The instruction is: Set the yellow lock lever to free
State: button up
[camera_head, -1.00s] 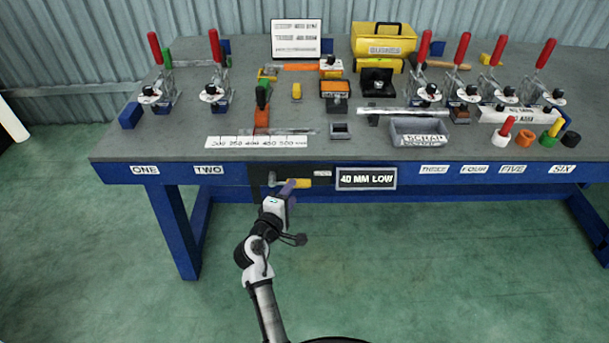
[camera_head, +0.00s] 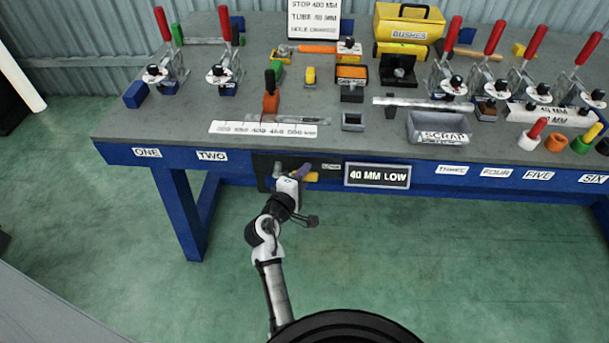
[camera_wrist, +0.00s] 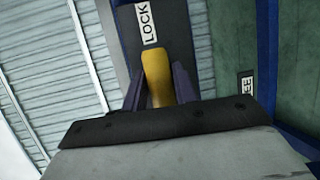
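The yellow lock lever (camera_wrist: 158,76) stands in the middle of the wrist view, its tip just below the white LOCK label (camera_wrist: 147,22). In the head view a little of the lever (camera_head: 312,177) shows beside my gripper (camera_head: 303,171), at the dark panel on the bench front. My gripper (camera_wrist: 160,88) has one purple finger on each side of the lever, very close to it. Whether both fingers press on it is unclear. A second label (camera_wrist: 246,86), of which only "EE" shows, is at the right; its start is hidden.
The blue bench's front edge (camera_head: 228,171) runs behind my gripper. Red-handled clamps (camera_head: 226,60), a scrap bin (camera_head: 438,130) and blocks stand on the bench top. The green floor in front is open.

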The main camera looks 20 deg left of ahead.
grip_shut()
notch_tip(320, 180, down, 2)
jog(key=m+g+y, duration=0.1)
jog(key=m, duration=0.1)
jog(key=shift+a+f+m, duration=0.1)
jog(key=shift+m, duration=0.2)
jog(key=s+a+f+m+g+y+b, duration=0.1)
jog(key=a+f+m+g+y, duration=0.1)
jog(key=a+f+m+y, duration=0.3)
jog(key=shift+s+a+m+g+y+b, duration=0.3)
jog(key=shift+m+y+b, duration=0.1)
jog(key=shift+m, duration=1.4)
jog(key=shift+o, duration=2.3)
grip_release()
jog(key=shift+a, duration=0.1)
